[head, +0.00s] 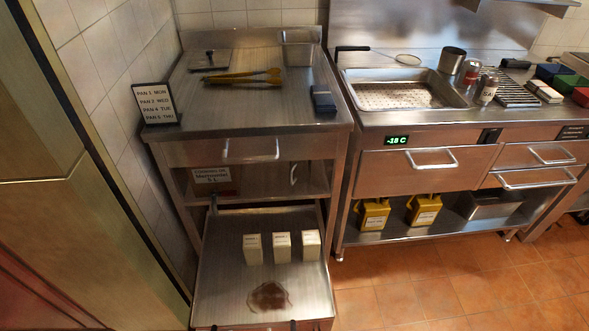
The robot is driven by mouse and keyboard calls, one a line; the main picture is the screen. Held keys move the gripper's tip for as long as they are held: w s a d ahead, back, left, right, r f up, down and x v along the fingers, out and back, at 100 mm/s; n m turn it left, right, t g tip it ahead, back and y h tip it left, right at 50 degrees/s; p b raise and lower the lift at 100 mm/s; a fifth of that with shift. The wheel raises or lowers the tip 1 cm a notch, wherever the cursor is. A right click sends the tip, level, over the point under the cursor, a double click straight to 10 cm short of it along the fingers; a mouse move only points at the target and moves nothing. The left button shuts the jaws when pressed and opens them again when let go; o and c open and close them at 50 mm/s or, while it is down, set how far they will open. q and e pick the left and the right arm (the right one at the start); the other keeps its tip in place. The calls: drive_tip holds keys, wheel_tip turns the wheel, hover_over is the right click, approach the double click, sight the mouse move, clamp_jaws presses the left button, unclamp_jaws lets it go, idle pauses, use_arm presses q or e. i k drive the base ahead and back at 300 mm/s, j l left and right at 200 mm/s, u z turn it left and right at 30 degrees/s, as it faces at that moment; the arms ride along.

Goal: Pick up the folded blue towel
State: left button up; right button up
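The folded blue towel (323,99) is a small dark blue bundle. It lies on the steel counter top (230,110) of the left unit, near that counter's right edge. Nothing covers it in the head view. Neither my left gripper nor my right gripper can be made out in the head view.
Yellow-handled tongs (242,76) and a small steel pan (297,48) are on the same counter, left of and behind the towel. A sign (154,104) stands at the left edge. Below, a pulled-out tray (225,270) holds three white cartons (282,247) and a brown stain.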

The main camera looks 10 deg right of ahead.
sight(321, 94)
drive_tip(key=l+u, duration=0.35)
drive_tip(key=l, duration=0.35)
drive_tip(key=l+u, duration=0.3)
drive_tip(key=l, duration=0.45)
